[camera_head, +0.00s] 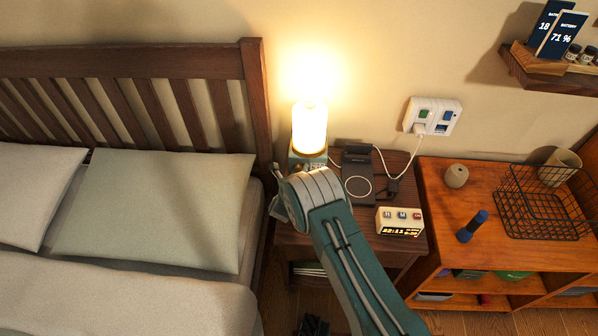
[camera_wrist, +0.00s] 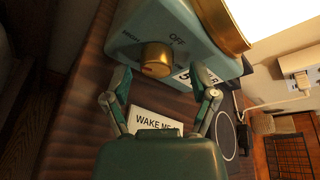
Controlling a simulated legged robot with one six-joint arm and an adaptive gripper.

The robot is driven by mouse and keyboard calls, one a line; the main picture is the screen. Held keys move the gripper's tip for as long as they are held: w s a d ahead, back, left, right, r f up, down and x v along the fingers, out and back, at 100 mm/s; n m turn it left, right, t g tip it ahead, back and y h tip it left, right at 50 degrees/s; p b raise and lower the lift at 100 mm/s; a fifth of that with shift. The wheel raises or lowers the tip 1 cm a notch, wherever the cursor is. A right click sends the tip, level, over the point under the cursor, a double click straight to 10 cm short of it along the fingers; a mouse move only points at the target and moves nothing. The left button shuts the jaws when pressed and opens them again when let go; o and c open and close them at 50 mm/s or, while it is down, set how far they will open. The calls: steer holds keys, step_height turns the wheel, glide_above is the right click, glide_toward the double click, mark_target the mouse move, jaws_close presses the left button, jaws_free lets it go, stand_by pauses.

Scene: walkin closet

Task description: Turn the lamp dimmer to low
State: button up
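The lit lamp (camera_head: 310,128) stands on the nightstand (camera_head: 292,238) beside the bed, glowing brightly. Its teal base (camera_head: 298,160) is partly hidden by my arm in the head view. In the wrist view, the base (camera_wrist: 204,54) carries a round brass dimmer knob (camera_wrist: 157,59). "HIGH" is printed to the knob's left and "OFF" above it; no "LOW" mark is readable. My gripper (camera_wrist: 161,77) is open, its fingers apart on either side of and just short of the knob. Contact cannot be seen. My arm hides the fingers and knob in the head view.
A white "WAKE ME" card (camera_wrist: 155,120) lies under my gripper. A black charging stand (camera_head: 358,185) and a small clock (camera_head: 399,222) share the nightstand. A white cord runs to the wall outlet (camera_head: 432,117). The bed's headboard (camera_head: 254,100) is close on the left.

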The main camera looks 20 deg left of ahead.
steer(key=shift+a, duration=0.35)
jaws_close()
steer(key=shift+f, duration=0.1)
steer(key=shift+d, duration=0.1)
